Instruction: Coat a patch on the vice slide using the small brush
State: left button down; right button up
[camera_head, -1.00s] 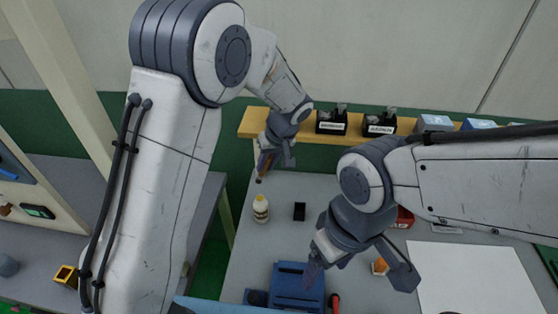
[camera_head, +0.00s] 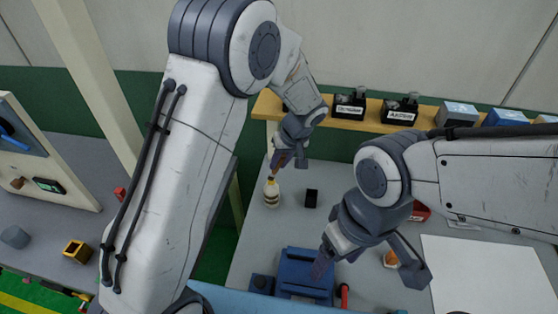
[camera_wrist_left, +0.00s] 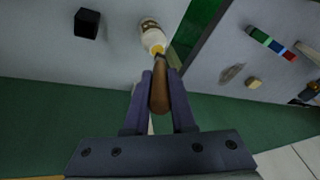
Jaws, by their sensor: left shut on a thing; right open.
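My left gripper (camera_head: 288,156) is shut on the small brush, whose brown handle (camera_wrist_left: 161,93) shows between the fingers in the left wrist view. The brush points down at the white bottle with a yellow top (camera_head: 271,194), also in the left wrist view (camera_wrist_left: 151,30). Its tip is at or just above the bottle's mouth; I cannot tell whether it is inside. The blue vice (camera_head: 304,270) stands at the bench front, its slide not clearly distinguishable. My right gripper (camera_head: 366,268) is open and empty, right of the vice, one finger overlapping it in view.
A small black block (camera_head: 311,198) stands right of the bottle. A white sheet (camera_head: 485,275) lies at the right. A wooden shelf (camera_head: 365,121) with labelled black bins runs along the back. An orange object (camera_head: 391,259) and a red-handled tool (camera_head: 344,294) lie near the right gripper.

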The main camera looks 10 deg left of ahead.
pick_arm(q)
jog(key=shift+f+b, duration=0.5)
jog(key=shift+b, duration=0.05)
dwell(1.0)
jog(key=shift+s+f+b, duration=0.1)
jog(key=shift+b, duration=0.2)
dwell(1.3)
jog(key=shift+r+p, duration=2.1)
jog(key=shift+r, duration=1.5)
